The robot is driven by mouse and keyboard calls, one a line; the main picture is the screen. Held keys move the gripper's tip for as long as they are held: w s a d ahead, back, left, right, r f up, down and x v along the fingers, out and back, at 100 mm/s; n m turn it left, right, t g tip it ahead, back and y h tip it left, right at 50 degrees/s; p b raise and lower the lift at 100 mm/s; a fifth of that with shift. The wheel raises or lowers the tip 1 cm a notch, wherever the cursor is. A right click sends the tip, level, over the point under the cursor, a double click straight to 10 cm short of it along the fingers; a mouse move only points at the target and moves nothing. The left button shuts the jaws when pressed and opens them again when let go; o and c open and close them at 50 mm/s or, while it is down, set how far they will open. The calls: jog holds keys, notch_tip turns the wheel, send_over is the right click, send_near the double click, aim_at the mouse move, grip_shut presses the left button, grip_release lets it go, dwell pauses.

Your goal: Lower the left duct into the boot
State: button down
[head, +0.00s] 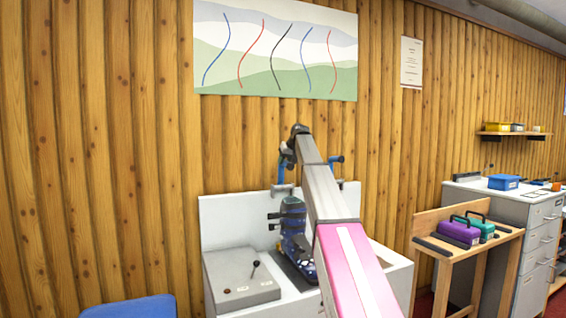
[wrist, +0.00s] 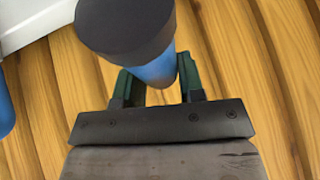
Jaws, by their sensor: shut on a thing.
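The left duct (head: 281,172) is a blue tube standing at the back of the white unit, partly hidden by my arm. In the wrist view the held blue tube (wrist: 158,70) has a wide dark grey end. My gripper (wrist: 158,88) has its green fingers on either side of this tube and is shut on it. In the head view my gripper (head: 289,153) is at the top of the left duct, largely hidden by my arm. The dark blue boot (head: 291,222) stands upright in the unit below the duct, its right side covered by my arm.
A second blue duct (head: 332,172) with a dark end stands just right of my arm. The white unit's back panel (head: 232,215) rises behind the boot. A grey block (head: 240,283) with a black knob is at left. A wooden bench (head: 448,250) stands at right.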

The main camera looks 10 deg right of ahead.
aim_at(291, 168)
jog(key=s+f+t, duration=0.1)
jog(key=s, duration=0.1)
jog(key=s+d+t+y, duration=0.1)
jog(key=s+t, duration=0.1)
jog(key=s+f+t, duration=0.1)
jog(key=s+t, duration=0.1)
jog(key=shift+s+d+f+n+y, duration=0.15)
jog(key=shift+d+f+n+y, duration=0.1)
jog(key=shift+f+n+y, duration=0.05)
jog(key=shift+s+d+f+t+y, duration=0.25)
jog(key=shift+s+f+t, duration=0.35)
jog(key=shift+t, duration=0.2)
jog(key=shift+s+d+f+t+y, duration=0.1)
jog(key=shift+s+f+t+y, duration=0.15)
jog(key=shift+s+f+t, duration=0.45)
jog(key=shift+w+r, duration=0.1)
jog(key=shift+w, duration=0.15)
jog(key=c, duration=0.7)
grip_release()
jog(key=shift+c, duration=0.2)
jog(key=shift+s, duration=0.1)
jog(key=v, duration=1)
jog(key=shift+s+d, duration=0.2)
jog(key=shift+s, duration=0.1)
